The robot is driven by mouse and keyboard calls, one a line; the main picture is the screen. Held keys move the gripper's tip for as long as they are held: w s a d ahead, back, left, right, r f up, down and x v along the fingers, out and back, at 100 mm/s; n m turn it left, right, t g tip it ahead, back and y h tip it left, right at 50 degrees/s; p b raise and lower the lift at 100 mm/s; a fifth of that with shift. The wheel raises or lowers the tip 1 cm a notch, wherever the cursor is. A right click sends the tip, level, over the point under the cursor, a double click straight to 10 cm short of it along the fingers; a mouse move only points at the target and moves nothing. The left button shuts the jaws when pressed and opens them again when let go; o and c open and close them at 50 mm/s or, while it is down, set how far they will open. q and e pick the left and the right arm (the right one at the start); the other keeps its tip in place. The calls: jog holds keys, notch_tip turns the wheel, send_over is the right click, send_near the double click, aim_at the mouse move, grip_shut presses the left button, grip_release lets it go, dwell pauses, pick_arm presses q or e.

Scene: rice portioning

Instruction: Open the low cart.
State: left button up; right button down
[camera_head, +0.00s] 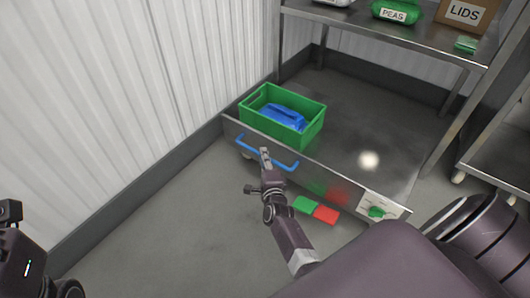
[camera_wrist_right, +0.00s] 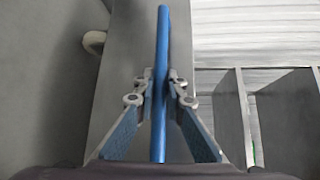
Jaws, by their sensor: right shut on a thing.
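The low cart (camera_head: 343,174) is a flat grey metal platform with a raised front panel, standing low under a steel table. A blue bar handle (camera_head: 284,166) is fixed on its front panel, and the bar also shows upright in the right wrist view (camera_wrist_right: 160,60). My right gripper (camera_head: 265,155) is shut on the blue handle, with a finger on each side of the bar (camera_wrist_right: 160,84). A white plate with a green knob (camera_head: 376,212) sits at the right end of the front panel. Part of my left arm shows at the lower left; its fingers are out of sight.
A green crate (camera_head: 313,128) with a blue item (camera_head: 283,116) stands on the cart's left end. Green (camera_head: 306,205) and red (camera_head: 326,214) patches lie on the floor before the cart. The wall is close on the left. The steel table (camera_head: 395,40) overhangs the back.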

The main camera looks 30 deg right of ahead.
jog(key=shift+s+a+f, duration=0.1)
jog(key=shift+s+a, duration=0.05)
jog(key=c, duration=2)
grip_release()
